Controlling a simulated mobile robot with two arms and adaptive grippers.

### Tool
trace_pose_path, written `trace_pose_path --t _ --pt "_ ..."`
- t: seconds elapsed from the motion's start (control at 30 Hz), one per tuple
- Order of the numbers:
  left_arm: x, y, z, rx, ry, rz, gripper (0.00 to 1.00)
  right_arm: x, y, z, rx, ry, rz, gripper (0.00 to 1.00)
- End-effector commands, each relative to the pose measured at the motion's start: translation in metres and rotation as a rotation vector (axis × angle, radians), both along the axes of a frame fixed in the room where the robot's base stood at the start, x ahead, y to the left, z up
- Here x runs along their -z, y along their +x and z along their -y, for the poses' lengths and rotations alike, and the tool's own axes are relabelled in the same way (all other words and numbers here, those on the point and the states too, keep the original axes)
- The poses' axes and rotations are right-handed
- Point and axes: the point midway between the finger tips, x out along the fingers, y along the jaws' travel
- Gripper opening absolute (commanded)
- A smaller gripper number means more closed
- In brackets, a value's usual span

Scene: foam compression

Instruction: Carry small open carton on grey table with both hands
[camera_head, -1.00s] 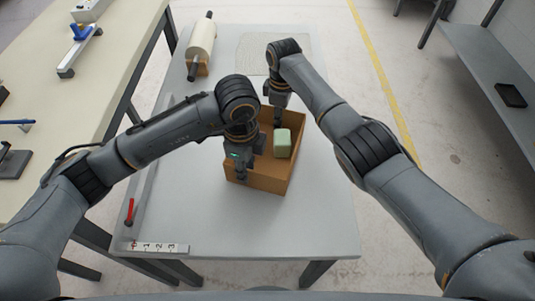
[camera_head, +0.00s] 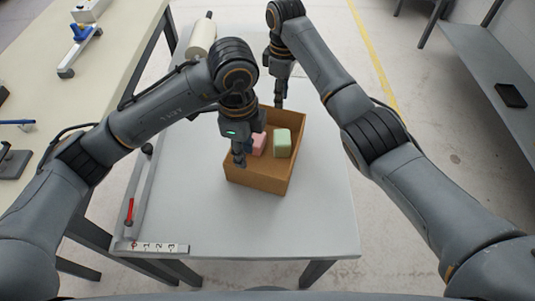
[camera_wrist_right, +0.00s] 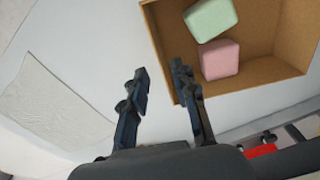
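The small open carton (camera_head: 262,179) is brown and stands on the grey table (camera_head: 215,220). A pink block (camera_head: 259,146) and a pale green block (camera_head: 283,142) are inside it, and both show in the right wrist view. My left gripper (camera_head: 239,158) points down at the carton's left side and hides part of that wall; its finger gap is hidden. My right gripper (camera_head: 279,104) points down at the carton's far wall. In the right wrist view its fingers (camera_wrist_right: 160,72) are apart with nothing held, one overlapping the carton's rim.
A white roll (camera_head: 202,36) lies at the table's far left. A ruler strip (camera_head: 155,247) and a red-handled tool (camera_head: 130,210) lie near the front left. A cream bench (camera_head: 60,110) stands to the left. The table's front and right are clear.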

Motion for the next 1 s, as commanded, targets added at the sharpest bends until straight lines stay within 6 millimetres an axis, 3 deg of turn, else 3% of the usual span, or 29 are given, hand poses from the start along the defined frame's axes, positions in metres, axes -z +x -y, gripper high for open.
trace_pose_path --t 0.2,0.77,0.87,1.0 --pt "0.0 0.0 0.0 0.0 0.0 0.0 0.28 -0.023 0.0 0.0 0.001 0.001 0.001 0.28" --pt "0.0 0.0 0.0 0.0 0.0 0.0 0.28 -0.025 0.0 0.0 0.0 0.0 0.0 0.28" --pt "-0.007 0.0 0.0 0.0 0.0 0.0 0.28 -0.032 0.0 0.0 0.0 0.0 0.0 0.28" --pt "-0.033 0.0 0.0 0.0 0.0 0.0 0.28 -0.058 0.0 0.0 0.0 0.0 0.0 0.28"
